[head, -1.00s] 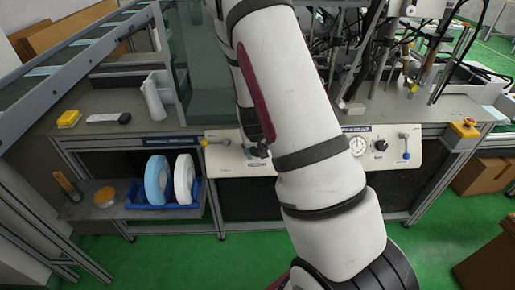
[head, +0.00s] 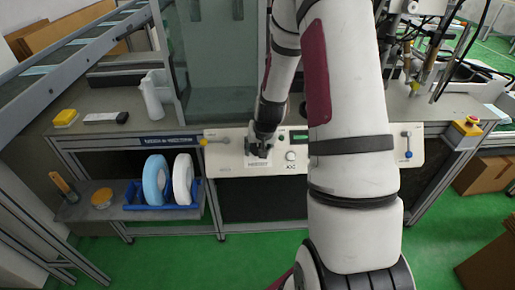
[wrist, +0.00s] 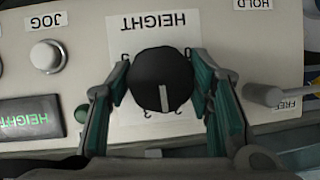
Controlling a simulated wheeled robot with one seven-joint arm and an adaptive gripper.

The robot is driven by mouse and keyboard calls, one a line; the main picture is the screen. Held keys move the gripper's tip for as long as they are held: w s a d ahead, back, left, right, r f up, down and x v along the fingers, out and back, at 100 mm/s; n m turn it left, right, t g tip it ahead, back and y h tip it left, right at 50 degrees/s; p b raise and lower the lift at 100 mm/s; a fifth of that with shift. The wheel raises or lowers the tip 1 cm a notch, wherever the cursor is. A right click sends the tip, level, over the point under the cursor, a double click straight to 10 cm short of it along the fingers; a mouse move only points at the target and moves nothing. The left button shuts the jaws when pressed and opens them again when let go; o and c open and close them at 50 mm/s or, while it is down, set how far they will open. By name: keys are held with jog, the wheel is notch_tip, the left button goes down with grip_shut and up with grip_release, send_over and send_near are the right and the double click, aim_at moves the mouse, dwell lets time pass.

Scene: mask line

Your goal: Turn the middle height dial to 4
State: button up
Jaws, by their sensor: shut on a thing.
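The height dial (wrist: 162,92) is a round black knob with a white pointer line on a white panel label. In the wrist view it appears upside down, with the word HEIGHT above it. The pointer faces the bottom of the picture, and small figures around the knob are partly hidden, so the exact setting is hard to read. My gripper (wrist: 160,66) has one green-padded finger on each side of the knob and is shut on it. In the head view my gripper (head: 259,147) is at the panel and hides the dial.
The white control panel (head: 228,163) also carries a JOG button (wrist: 48,56), a green-lettered display (wrist: 30,119) and a grey FREE lever (wrist: 264,94) close to my right finger. A yellow-tipped lever (head: 213,141) is left of my gripper. A blue tray (head: 170,206) with rolls sits lower left.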

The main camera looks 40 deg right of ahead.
jog(key=m, duration=0.1)
jog(key=m+t+y+p, duration=0.1)
jog(key=shift+s+d+r+m, duration=0.1)
jog(key=shift+d+m, duration=0.05)
jog(key=shift+m, duration=0.25)
jog(key=m+t+p, duration=0.2)
jog(key=m+p, duration=0.1)
jog(key=shift+m+y+p, duration=0.35)
jog(key=shift+m+y, duration=0.05)
jog(key=m+t+p, duration=0.1)
jog(key=m+p, duration=0.1)
jog(key=m, duration=0.1)
jog(key=shift+s+t, duration=0.1)
jog(key=shift+t, duration=0.2)
jog(key=shift+m+t+p, duration=0.8)
jog(key=shift+m+p, duration=0.25)
jog(key=shift+m, duration=0.75)
jog(key=o, duration=1.1)
jog(key=shift+f, duration=0.2)
jog(key=shift+o, duration=0.2)
